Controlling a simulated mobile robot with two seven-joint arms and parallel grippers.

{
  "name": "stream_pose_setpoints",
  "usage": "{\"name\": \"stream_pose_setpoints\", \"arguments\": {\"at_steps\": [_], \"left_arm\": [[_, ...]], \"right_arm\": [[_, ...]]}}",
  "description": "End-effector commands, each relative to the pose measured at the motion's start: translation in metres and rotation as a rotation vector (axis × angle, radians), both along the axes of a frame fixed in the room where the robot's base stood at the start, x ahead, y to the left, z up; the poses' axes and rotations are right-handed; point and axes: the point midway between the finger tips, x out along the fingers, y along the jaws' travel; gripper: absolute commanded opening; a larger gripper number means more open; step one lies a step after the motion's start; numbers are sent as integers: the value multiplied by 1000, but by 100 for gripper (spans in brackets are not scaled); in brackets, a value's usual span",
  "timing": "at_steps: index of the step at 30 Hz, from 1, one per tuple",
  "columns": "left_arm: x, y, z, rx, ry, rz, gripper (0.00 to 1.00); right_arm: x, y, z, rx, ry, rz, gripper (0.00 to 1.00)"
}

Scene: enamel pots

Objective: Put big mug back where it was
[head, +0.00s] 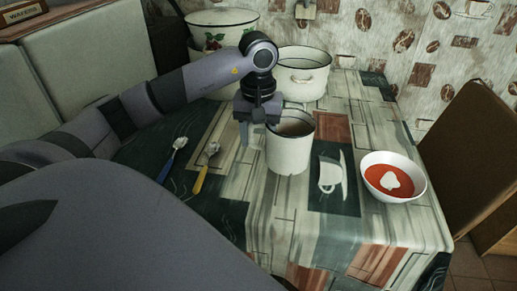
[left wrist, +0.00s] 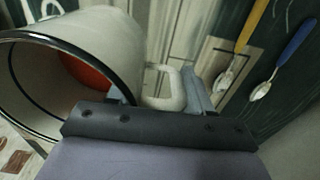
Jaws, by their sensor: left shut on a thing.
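The big mug (head: 290,152) is white enamel with a dark rim and stands upright at the middle of the table. Something reddish shows inside it. It also shows on the left side of the left wrist view (left wrist: 98,42), with its white handle (left wrist: 168,88). My left gripper (head: 246,132) is at the mug's left side, pointing down. In the left wrist view my left gripper (left wrist: 160,92) has its fingers on either side of the handle and is shut on it. I cannot tell whether the mug's base touches the table. My right gripper is out of view.
A white bowl of red soup (head: 394,177) stands at the right. A blue-handled spoon (head: 174,154) and a yellow-handled spoon (head: 205,165) lie at the left. White pots (head: 302,75) and (head: 205,20) stand at the back. The front middle of the patterned tablecloth (head: 300,225) is clear.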

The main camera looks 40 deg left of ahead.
Motion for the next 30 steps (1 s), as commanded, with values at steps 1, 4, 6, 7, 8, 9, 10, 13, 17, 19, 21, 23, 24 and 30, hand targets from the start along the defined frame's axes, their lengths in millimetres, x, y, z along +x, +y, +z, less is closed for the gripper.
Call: {"name": "stream_pose_setpoints", "arguments": {"at_steps": [1, 4, 6, 7, 8, 9, 10, 13, 17, 19, 21, 23, 24, 30], "left_arm": [[1, 0, -2, -3, -3, 0, 0], [1, 0, -7, -3, -3, 0, 0], [0, 0, -14, -2, -1, 0, 0], [0, 0, -19, -2, -1, 0, 0], [0, 0, -24, -2, 0, 1, 0], [0, 0, -30, -3, 1, 1, 0], [0, 0, -35, -3, 1, 1, 0], [0, 0, -45, -3, -2, 0, 0], [1, 0, -46, -2, -4, 0, 0], [1, 0, -46, -2, -4, 0, 0], [1, 0, -46, -2, -4, 0, 0], [1, 0, -48, -2, -4, 0, 0], [1, 0, -50, -2, -4, 0, 0], [0, 0, -50, -1, -1, 0, 76]], "right_arm": [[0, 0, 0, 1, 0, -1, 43], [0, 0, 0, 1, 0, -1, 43], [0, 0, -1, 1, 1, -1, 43], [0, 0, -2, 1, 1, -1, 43], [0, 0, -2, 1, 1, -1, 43], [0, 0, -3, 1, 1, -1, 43], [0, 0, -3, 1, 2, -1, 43], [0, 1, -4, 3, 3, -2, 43], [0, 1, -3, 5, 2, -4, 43], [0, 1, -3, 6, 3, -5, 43], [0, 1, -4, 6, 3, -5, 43], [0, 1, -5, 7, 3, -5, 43], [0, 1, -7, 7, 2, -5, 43], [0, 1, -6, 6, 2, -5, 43]]}}
